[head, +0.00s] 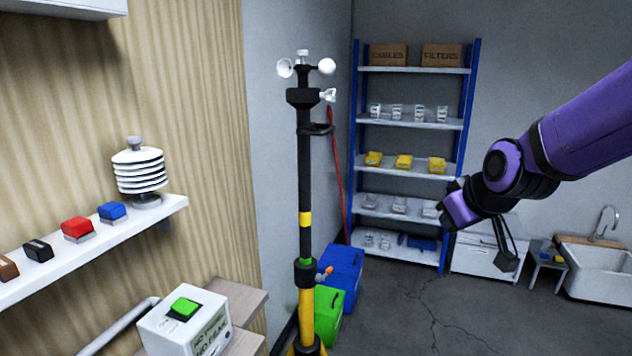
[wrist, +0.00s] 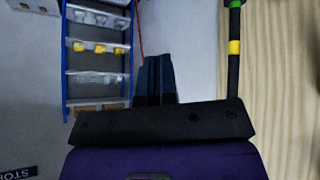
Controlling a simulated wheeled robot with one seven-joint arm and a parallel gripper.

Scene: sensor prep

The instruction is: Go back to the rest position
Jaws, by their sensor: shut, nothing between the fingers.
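My gripper (head: 446,217) is on the right in the head view, at the end of my purple and black arm, held up in the air in front of the blue shelf rack. In the wrist view my gripper (wrist: 155,72) shows two dark fingers together with nothing between them. The fingers are partly hidden behind the hand in the head view. The wrist picture is upside down relative to the room.
A black and yellow sensor mast (head: 305,180) stands in the middle. A wall shelf (head: 100,245) and a green-button box (head: 185,320) are on the left. The blue-posted rack (head: 412,124) and a sink (head: 600,272) are behind. Open floor (head: 440,310) lies below my arm.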

